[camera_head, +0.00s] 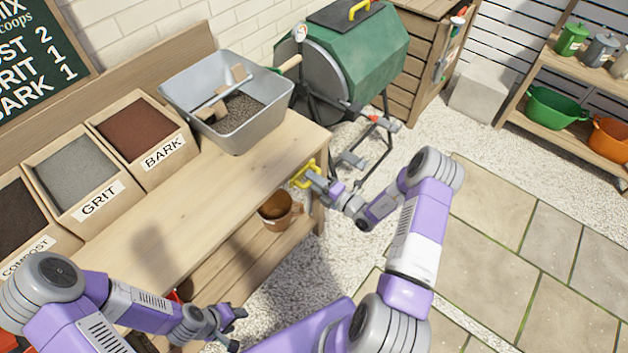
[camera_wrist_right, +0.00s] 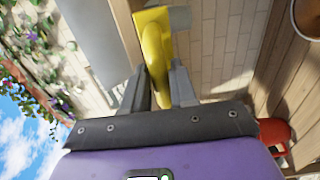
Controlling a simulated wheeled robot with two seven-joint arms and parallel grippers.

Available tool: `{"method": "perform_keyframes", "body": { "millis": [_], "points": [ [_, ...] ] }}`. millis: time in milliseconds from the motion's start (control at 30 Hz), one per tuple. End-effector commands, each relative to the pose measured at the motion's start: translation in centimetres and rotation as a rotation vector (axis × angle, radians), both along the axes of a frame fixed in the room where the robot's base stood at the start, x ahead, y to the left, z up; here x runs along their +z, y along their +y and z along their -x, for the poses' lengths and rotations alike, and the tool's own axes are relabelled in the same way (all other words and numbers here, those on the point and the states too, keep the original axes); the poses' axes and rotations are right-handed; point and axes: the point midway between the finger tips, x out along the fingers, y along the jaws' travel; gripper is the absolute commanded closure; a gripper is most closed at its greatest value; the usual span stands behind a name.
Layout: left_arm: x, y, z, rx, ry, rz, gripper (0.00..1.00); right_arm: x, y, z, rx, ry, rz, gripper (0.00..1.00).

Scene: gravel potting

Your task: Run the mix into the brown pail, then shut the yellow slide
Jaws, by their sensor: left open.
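The yellow slide (camera_head: 303,174) sticks out at the right end of the bench, under the grey tub (camera_head: 245,133). My right gripper (camera_head: 313,178) is at this slide; in the right wrist view, the yellow handle (camera_wrist_right: 154,55) sits between the fingers, which appear closed on it. The tub holds dark mix (camera_head: 236,113), with a tool lying in it. The brown pail (camera_head: 286,218) stands on the lower shelf below the slide; its rim shows at the wrist view's top right corner (camera_wrist_right: 296,22). My left gripper (camera_head: 237,328) is open and empty, low in front of the bench.
Bins of compost, grit (camera_head: 72,175) and bark (camera_head: 140,130) stand on the bench. A green tumbler (camera_head: 375,50) stands behind its right end. A rack at right holds green (camera_head: 553,108) and orange tubs. The paving at right is clear.

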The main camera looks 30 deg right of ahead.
Motion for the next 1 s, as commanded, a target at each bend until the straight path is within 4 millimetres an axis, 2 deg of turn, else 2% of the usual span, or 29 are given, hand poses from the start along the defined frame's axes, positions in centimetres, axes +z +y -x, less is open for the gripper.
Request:
{"method": "perform_keyframes", "body": {
  "millis": [33, 167, 367, 667, 1000],
  "points": [
    [0.0, 0.0, 0.0, 0.000, 0.000, 0.000, 0.50, 0.0, 0.0, 0.0, 0.000, 0.000, 0.000, 0.81],
    [0.0, 0.0, 0.0, 0.000, 0.000, 0.000, 0.50, 0.0, 0.0, 0.0, 0.000, 0.000, 0.000, 1.00],
    [0.1, 0.0, 0.0, 0.000, 0.000, 0.000, 0.50, 0.0, -0.1, 0.2, -0.001, 0.000, 0.000, 1.00],
    [0.7, 0.0, 0.0, 0.000, 0.000, 0.000, 0.50, 0.0, -0.7, 1.6, 0.000, 0.001, 0.000, 1.00],
    [0.6, 0.0, 0.0, 0.000, 0.000, 0.000, 0.50, 0.0, -0.7, 1.7, 0.000, 0.000, 0.000, 1.00]
  ]
}}
